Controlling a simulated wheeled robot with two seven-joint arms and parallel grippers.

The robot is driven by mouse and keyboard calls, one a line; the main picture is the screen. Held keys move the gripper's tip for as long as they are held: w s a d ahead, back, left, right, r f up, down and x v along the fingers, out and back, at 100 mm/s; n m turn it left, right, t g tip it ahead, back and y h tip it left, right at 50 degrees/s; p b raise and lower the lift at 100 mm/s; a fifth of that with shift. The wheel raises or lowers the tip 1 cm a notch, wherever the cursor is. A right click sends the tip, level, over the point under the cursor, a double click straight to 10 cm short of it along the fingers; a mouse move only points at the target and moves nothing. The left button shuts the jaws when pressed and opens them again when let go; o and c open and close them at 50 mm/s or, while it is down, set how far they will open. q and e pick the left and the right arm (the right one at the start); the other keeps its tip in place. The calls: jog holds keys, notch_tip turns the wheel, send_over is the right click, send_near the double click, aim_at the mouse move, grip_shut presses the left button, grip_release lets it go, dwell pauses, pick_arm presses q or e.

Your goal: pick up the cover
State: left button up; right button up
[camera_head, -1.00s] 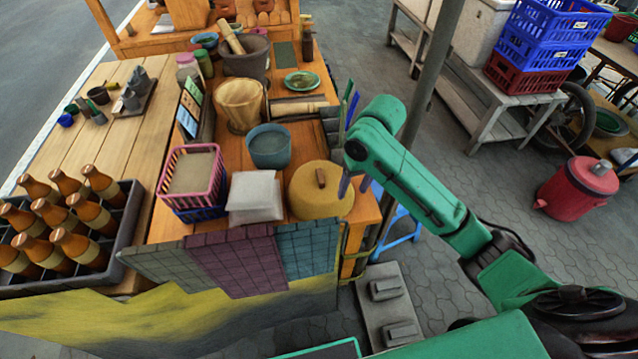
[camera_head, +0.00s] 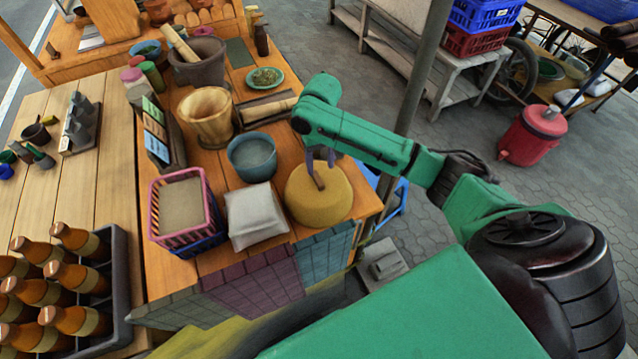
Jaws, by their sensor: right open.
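The cover (camera_head: 318,203) is a round yellow-ochre lid with a small brown handle on top. It sits at the right front corner of the orange wooden table (camera_head: 268,232). My right gripper (camera_head: 319,163) hangs just over the cover, its two grey-purple fingers pointing down at the handle. The fingers are apart, with the handle near or between them; I cannot tell whether they touch it. My left gripper does not show.
A white packet (camera_head: 253,214), a pink basket (camera_head: 187,208) and a blue-grey pot (camera_head: 252,158) stand left of the cover. A clay mortar (camera_head: 208,113) is behind. A bottle crate (camera_head: 121,288) is at the left. A pole (camera_head: 422,80) rises behind my right arm.

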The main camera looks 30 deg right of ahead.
aim_at(318, 178)
jog(key=f, duration=0.2)
jog(key=f+p, duration=0.1)
jog(key=w+a+f, duration=0.1)
jog(key=f, duration=0.1)
jog(key=shift+f, duration=0.35)
jog(key=shift+d+f, duration=0.2)
jog(key=shift+f, duration=0.05)
jog(key=shift+s+d, duration=0.1)
jog(key=shift+c, duration=0.3)
grip_shut()
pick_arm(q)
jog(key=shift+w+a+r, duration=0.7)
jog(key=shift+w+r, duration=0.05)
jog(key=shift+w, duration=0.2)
